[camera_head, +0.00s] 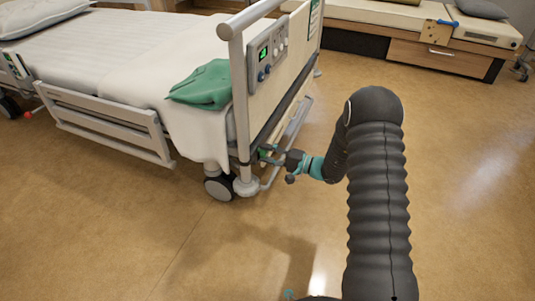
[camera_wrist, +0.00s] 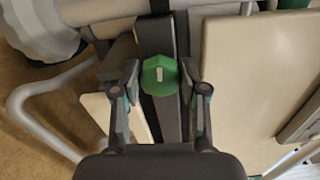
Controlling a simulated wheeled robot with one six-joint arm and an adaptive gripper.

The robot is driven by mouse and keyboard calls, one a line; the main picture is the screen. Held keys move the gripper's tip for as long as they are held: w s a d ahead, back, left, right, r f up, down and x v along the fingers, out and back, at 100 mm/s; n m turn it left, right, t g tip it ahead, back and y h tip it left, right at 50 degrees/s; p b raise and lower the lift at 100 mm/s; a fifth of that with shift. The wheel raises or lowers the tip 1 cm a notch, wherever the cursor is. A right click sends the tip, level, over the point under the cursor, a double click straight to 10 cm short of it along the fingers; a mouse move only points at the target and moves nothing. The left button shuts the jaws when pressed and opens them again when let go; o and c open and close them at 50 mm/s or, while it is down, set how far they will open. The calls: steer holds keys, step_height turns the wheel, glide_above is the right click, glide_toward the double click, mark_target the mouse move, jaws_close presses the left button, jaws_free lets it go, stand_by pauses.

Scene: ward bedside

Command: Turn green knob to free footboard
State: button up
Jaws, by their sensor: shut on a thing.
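The green knob (camera_wrist: 158,75) is a faceted green disc with a pale mark on its face, set on a dark bar of the bed's foot end. In the wrist view it sits between the two fingers of my gripper (camera_wrist: 159,80), which is shut on it. In the head view my gripper (camera_head: 272,156) reaches the low corner of the footboard (camera_head: 282,82), by the near bed post. The knob is mostly hidden there by the gripper. The footboard is a cream panel standing upright between grey posts.
A control panel (camera_head: 267,54) with knobs is on the footboard. A green cloth (camera_head: 203,86) lies on the bed's corner. A bed wheel (camera_head: 220,188) stands below the post. A grey tube (camera_wrist: 28,100) curves beside the gripper. Open floor (camera_head: 462,160) lies to the right.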

steer(key=shift+n, duration=0.6)
steer(key=o, duration=1.1)
steer(key=shift+d, duration=0.1)
steer(key=v, duration=1.1)
steer(key=shift+s+d, duration=0.15)
steer(key=shift+d, duration=0.25)
